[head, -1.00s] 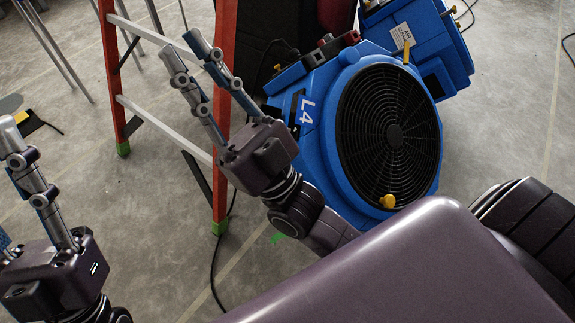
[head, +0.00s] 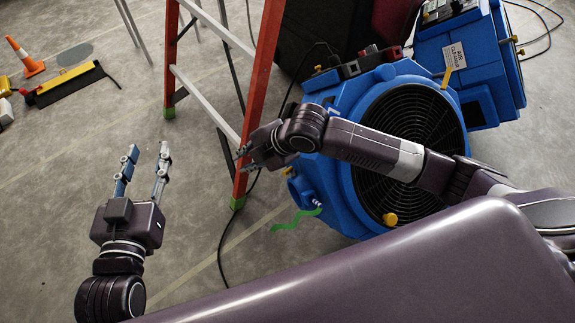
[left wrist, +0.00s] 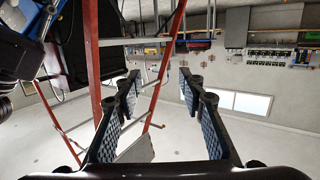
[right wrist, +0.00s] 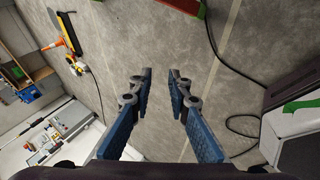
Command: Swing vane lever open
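A blue fan unit (head: 335,185) with a round black grille (head: 390,125) stands right of centre in the head view. A yellow knob (head: 390,219) sits at its lower rim and a yellow lever-like piece (head: 445,78) at its top right. I cannot tell which part is the vane lever. My right arm crosses in front of the grille. My right gripper (head: 242,158) is left of the fan, by the ladder; its fingers show open and empty in the right wrist view (right wrist: 160,73). My left gripper (head: 144,160) is open and empty, further left over bare floor.
A red-orange stepladder (head: 262,85) stands left of the fan. A second blue unit labelled air cleaner (head: 480,65) is behind. A black cable (head: 220,250) and a green strip (head: 293,220) lie on the floor. An orange cone (head: 27,57) stands far left. Floor around the left gripper is clear.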

